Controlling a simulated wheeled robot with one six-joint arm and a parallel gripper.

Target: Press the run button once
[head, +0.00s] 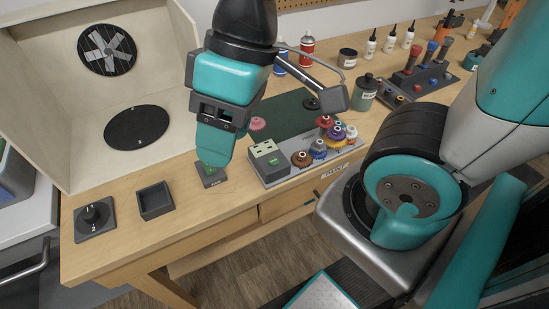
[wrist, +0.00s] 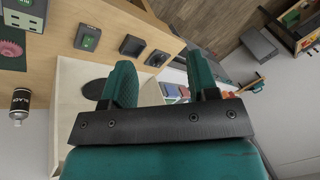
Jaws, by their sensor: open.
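The run button (head: 211,170) is a small green button on a dark square base, near the front edge of the wooden workbench (head: 120,245). In the wrist view the green button (wrist: 88,39) shows whole, up and left of my fingers, with a gap between them in the picture. My gripper (head: 214,160) is teal and points down, its tips over the back part of the button in the head view. I cannot tell from that view whether it touches. In the wrist view my gripper (wrist: 162,75) is open, with nothing between its two fingers.
An empty dark tray (head: 155,201) and a black knob (head: 95,214) on a square plate stand left of the button. A grey block with green top (head: 267,165) and a rack of colourful paint pots (head: 320,149) stand close on the right. A spray booth (head: 50,120) is behind.

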